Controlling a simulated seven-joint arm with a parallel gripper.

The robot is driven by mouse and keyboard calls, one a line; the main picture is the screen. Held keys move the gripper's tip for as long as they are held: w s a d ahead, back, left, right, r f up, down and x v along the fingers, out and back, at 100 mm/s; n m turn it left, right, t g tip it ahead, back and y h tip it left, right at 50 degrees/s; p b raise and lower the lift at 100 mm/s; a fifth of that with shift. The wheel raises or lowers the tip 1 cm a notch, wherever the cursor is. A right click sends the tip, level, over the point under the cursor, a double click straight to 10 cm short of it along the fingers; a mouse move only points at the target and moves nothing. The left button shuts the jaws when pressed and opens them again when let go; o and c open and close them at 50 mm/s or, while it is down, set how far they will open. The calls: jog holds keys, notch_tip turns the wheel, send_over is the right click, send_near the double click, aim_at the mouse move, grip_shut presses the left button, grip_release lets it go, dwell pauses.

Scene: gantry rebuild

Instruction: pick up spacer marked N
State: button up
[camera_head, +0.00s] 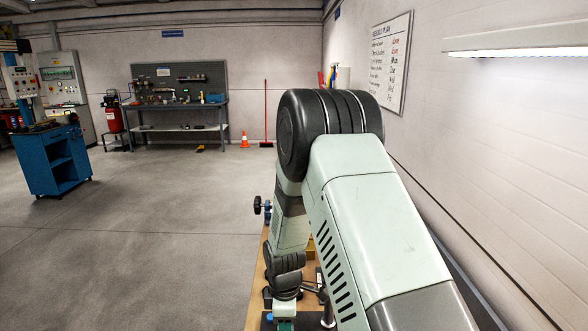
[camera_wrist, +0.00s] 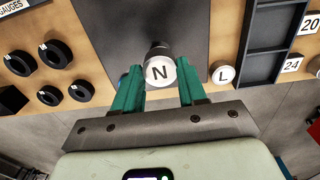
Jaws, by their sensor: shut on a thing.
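The spacer marked N (camera_wrist: 159,72) has a round white face with a black N and a dark body behind it. It is between the two green fingers of my gripper (camera_wrist: 161,82) in the wrist view, and the gripper is shut on it. In the head view my arm hides the spacer and most of the gripper.
A white-faced piece marked L (camera_wrist: 223,74) stands just right of the gripper. Several black rings (camera_wrist: 57,53) lie on the wooden bench at left. A dark compartment tray (camera_wrist: 270,43) is at right, beside number labels 20 and 24. A dark grey mat (camera_wrist: 190,25) lies beyond the fingers.

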jog(key=shift+r, duration=3.2)
